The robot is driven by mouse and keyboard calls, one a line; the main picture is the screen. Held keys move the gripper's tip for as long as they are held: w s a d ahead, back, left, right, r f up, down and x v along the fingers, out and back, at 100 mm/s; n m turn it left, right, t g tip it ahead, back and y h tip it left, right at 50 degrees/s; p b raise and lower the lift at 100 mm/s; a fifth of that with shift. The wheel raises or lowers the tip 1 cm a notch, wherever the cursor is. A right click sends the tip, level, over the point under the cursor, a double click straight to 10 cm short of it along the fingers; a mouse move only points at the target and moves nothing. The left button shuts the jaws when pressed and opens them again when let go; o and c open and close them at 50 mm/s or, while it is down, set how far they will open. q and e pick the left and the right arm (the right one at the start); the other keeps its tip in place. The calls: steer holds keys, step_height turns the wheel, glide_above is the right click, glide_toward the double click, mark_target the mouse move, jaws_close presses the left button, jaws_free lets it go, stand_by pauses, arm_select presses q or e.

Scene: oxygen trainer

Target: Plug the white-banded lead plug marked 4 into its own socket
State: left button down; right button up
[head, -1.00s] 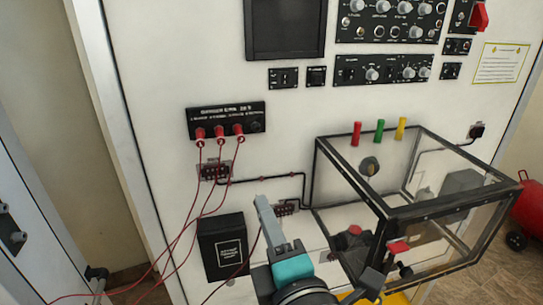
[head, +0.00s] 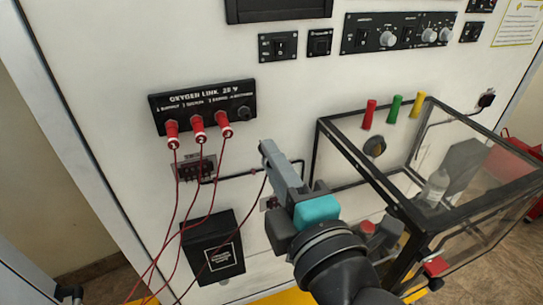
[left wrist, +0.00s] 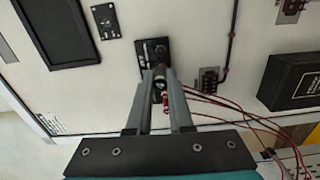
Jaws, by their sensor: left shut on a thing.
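The black oxygen link panel (head: 205,103) is on the white wall. Three red, white-banded plugs, 1 (head: 172,134), 2 (head: 199,128) and 3 (head: 224,124), sit in its sockets. The fourth socket (head: 245,113), at the right end, is empty. My left gripper (head: 267,150) is below and right of this socket, apart from the panel, shut on the plug marked 4. The fingers hide that plug in the head view; its red lead (head: 262,185) hangs down from them. In the left wrist view the fingertips (left wrist: 160,76) overlap the panel (left wrist: 154,52). My right gripper is not in view.
Red leads from the seated plugs hang at the left. A clear box with a black frame (head: 345,140) stands right of my arm. A black box (head: 212,247) and a small terminal block (head: 195,168) are on the wall below the panel.

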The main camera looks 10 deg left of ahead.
arm_select(q)
steer(key=shift+w+p, duration=0.1)
steer(key=shift+p, duration=0.45)
steer(key=w+a+m+p, duration=0.1)
steer(key=w+a+p, duration=0.1)
steer(key=shift+w+m, duration=0.4)
steer(key=shift+x, duration=1.25)
stand_by(0.4)
steer(key=shift+x, duration=1.25)
